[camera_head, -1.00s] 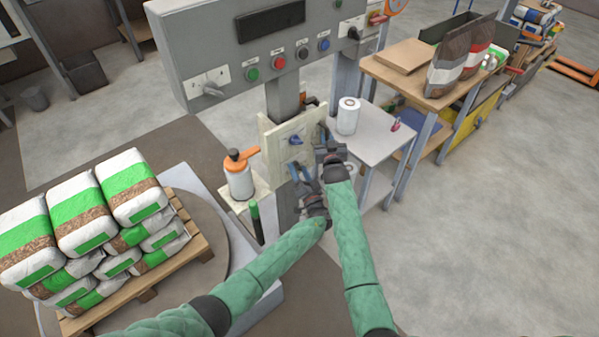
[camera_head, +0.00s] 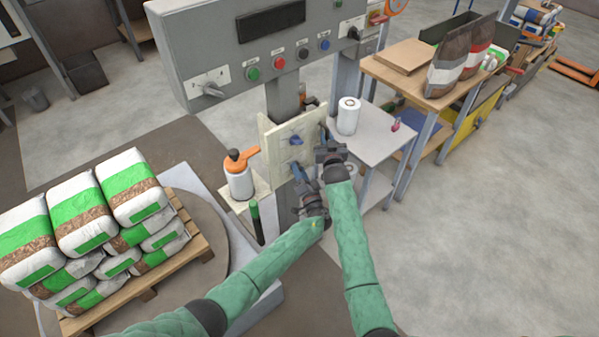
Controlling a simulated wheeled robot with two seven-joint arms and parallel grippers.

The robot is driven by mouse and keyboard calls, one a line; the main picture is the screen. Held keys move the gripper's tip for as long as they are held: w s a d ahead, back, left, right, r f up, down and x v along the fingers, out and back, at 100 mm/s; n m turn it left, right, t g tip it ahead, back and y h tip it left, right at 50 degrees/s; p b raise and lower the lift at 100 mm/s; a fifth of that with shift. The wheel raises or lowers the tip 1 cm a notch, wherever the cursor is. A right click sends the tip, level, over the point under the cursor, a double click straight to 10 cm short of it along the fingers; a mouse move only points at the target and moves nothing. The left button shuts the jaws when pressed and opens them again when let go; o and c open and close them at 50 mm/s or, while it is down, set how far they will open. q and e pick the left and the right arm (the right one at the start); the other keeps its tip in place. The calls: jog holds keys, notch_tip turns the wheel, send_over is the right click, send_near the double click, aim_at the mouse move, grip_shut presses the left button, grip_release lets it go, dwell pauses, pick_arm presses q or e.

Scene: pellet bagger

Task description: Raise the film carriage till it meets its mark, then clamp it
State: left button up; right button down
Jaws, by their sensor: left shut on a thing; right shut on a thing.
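The film carriage seems to be the cream plate (camera_head: 283,158) on the grey column, with a blue knob (camera_head: 296,141) on its face. My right gripper (camera_head: 325,157) is shut at the plate's lower right edge. My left gripper (camera_head: 303,190) is just below it, shut at the lower part of the plate. The jaws and arms hide what each one grips, so the exact parts cannot be told. Neither gripper is on the blue knob. I cannot make out the mark.
A grey control box (camera_head: 262,45) with buttons hangs above the carriage. An orange-topped canister (camera_head: 240,182) stands to the left. A white roll (camera_head: 348,116) stands on a side table (camera_head: 378,135) at right. Stacked bags (camera_head: 135,185) lie on a pallet (camera_head: 185,255) at left.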

pick_arm(q)
jog(key=m+g+h, duration=0.1)
jog(key=m, duration=0.4)
jog(key=m+g+h, duration=0.1)
jog(key=m+g, duration=0.1)
jog(key=m, duration=0.3)
jog(key=shift+r, duration=0.15)
dwell(0.4)
jog(key=o, duration=1)
